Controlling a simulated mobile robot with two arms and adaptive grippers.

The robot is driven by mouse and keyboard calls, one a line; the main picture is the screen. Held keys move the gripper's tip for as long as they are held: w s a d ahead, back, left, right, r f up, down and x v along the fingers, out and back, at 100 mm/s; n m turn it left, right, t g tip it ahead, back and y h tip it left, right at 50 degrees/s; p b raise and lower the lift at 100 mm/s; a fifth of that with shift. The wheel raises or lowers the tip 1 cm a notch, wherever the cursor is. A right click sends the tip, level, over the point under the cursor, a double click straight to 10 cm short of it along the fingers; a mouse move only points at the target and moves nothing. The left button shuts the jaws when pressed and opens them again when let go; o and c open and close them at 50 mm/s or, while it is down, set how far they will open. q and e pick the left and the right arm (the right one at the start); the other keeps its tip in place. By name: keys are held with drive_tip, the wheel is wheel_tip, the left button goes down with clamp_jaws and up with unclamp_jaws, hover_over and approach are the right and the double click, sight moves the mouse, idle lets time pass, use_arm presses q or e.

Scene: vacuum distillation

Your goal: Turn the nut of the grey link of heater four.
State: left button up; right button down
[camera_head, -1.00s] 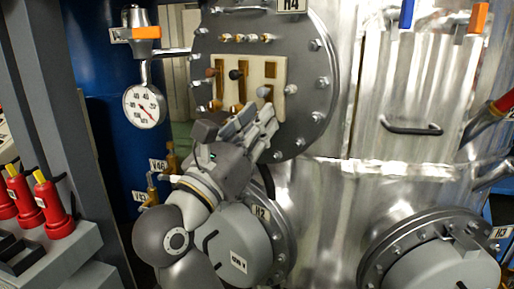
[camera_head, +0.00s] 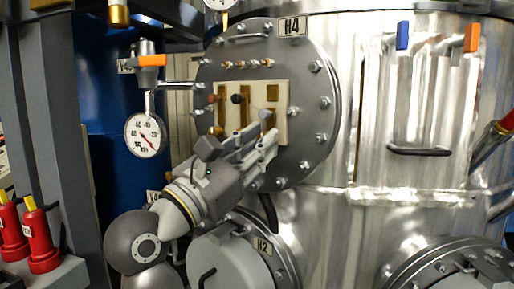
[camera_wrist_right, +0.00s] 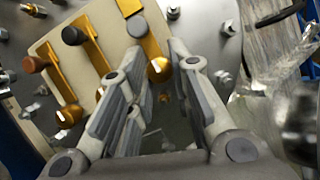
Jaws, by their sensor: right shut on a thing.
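Heater four is a round grey bolted flange (camera_head: 309,97) labelled H4, with a cream panel (camera_head: 289,94) carrying three brass links. The links have a brown, a black and a grey knob; the grey knob (camera_wrist_right: 137,27) is on the right link. Below the grey knob, the brass nut (camera_wrist_right: 160,68) with a white mark sits between my right fingertips. My right gripper (camera_head: 268,136) reaches up from the lower left to the panel's lower right and is shut on that nut. Its fingers hide part of the nut and the link's lower end. My left gripper is out of view.
A pressure gauge (camera_head: 145,135) with an orange-handled valve (camera_head: 152,60) stands left of the flange. Below is the H2 heater cover (camera_head: 222,265). A metal door with a black handle (camera_head: 419,151) lies to the right. Red cylinders (camera_head: 41,238) stand at lower left.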

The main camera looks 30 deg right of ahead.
drive_tip(key=c, duration=1.3)
unclamp_jaws()
